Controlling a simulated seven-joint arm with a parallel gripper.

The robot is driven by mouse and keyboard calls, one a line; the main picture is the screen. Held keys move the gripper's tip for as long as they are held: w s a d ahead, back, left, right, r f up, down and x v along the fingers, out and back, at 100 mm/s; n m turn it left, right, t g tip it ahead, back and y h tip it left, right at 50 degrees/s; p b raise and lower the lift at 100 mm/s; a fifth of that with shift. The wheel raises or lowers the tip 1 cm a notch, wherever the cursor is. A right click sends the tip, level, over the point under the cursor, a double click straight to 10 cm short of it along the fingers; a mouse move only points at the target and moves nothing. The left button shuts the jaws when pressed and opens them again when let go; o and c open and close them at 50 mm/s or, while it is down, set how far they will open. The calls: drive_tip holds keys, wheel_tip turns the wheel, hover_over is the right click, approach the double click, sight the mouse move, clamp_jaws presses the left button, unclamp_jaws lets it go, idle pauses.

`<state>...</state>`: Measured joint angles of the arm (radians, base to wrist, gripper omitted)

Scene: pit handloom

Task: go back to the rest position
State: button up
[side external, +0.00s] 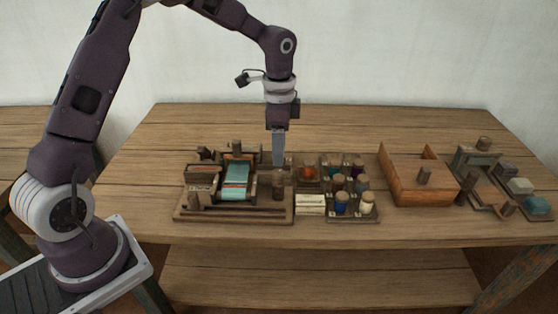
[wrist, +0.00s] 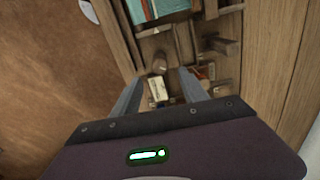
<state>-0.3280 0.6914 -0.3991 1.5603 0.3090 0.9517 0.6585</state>
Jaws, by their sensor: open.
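My gripper (side external: 278,165) points straight down over the right end of the small wooden loom (side external: 238,185), close to an upright wooden peg (side external: 278,186). In the wrist view my gripper (wrist: 154,75) shows two fingers spread apart with nothing held between them. The loom carries a pale teal cloth (side external: 236,175), which also shows at the top of the wrist view (wrist: 150,8). Whether a fingertip touches the loom cannot be told.
Right of the loom stand a rack of colored spools (side external: 345,190) and a pale block (side external: 310,204). Farther right are an open wooden box (side external: 415,180) and a tray with several blocks (side external: 520,187). The table (side external: 330,119) is bare along its back and left.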

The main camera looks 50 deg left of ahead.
drive_tip(key=shift+r, duration=0.45)
drive_tip(key=s+d+r+n+t+y, duration=0.1)
drive_tip(key=s+r+n, duration=0.1)
drive_tip(key=s+r, duration=0.6)
drive_tip(key=s+d+r+n+t, duration=0.1)
drive_tip(key=s+r+n+t, duration=0.1)
drive_tip(key=s, duration=0.8)
drive_tip(key=s+d+r+n+t+h, duration=0.1)
drive_tip(key=s+r+n, duration=0.3)
drive_tip(key=s, duration=0.6)
drive_tip(key=shift+s+d+r+n+t, duration=0.15)
drive_tip(key=shift+d+n+t, duration=0.3)
drive_tip(key=shift+n+t, duration=0.3)
